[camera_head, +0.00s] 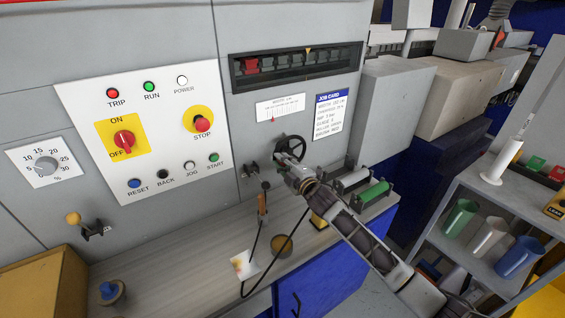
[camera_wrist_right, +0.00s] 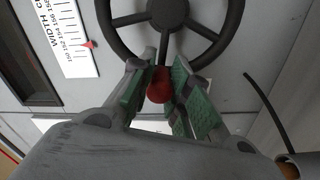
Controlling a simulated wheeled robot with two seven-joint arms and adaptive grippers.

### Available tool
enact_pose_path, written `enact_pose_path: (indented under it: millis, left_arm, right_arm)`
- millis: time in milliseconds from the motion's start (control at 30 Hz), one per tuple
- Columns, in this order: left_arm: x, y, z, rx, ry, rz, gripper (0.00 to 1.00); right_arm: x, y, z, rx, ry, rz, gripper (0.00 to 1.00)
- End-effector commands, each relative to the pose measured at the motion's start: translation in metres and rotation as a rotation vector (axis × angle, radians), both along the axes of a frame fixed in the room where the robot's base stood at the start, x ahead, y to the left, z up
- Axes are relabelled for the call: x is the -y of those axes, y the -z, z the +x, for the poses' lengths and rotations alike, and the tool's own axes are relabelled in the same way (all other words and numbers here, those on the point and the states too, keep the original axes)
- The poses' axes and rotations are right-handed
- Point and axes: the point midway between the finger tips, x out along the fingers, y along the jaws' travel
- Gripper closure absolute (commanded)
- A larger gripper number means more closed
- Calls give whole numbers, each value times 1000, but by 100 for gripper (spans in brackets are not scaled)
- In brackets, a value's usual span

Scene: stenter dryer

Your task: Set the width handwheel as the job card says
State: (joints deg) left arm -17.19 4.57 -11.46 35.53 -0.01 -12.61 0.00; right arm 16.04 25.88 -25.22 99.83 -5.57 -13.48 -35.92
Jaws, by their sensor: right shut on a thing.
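The black width handwheel (camera_head: 291,146) is on the grey machine front, below the width scale (camera_head: 281,107). In the right wrist view its spoked rim (camera_wrist_right: 112,38) fills the top. My right gripper (camera_head: 285,160) is at the wheel's lower side. In the right wrist view its green-padded fingers (camera_wrist_right: 160,88) are shut on the wheel's red knob (camera_wrist_right: 159,84). A red pointer (camera_wrist_right: 89,44) sits beside the scale's lower part in that view. The job card (camera_head: 331,117) is right of the scale; its lines are too small to read surely. My left gripper is not in view.
A control panel with a red stop button (camera_head: 202,124) is left of the wheel. Below are a bench (camera_head: 190,262), an orange-handled tool (camera_head: 262,203) with a black cable and a green roll (camera_head: 372,192). A shelf with cups (camera_head: 458,218) stands at right.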

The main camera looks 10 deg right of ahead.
Motion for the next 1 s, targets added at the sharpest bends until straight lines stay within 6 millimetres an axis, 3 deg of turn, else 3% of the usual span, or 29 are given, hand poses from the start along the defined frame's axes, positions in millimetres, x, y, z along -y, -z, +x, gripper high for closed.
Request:
enact_pose_path:
  millis: [67,100,267,733,1000]
  left_arm:
    - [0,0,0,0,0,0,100]
    - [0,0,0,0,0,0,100]
    - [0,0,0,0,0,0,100]
    - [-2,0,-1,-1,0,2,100]
    - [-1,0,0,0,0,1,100]
  right_arm:
    - [1,-1,0,2,1,1,100]
    - [1,-1,0,2,1,1,77]
    - [0,-1,0,1,1,2,58]
    - [1,0,-3,0,0,1,58]
    - [7,1,-17,-2,1,1,58]
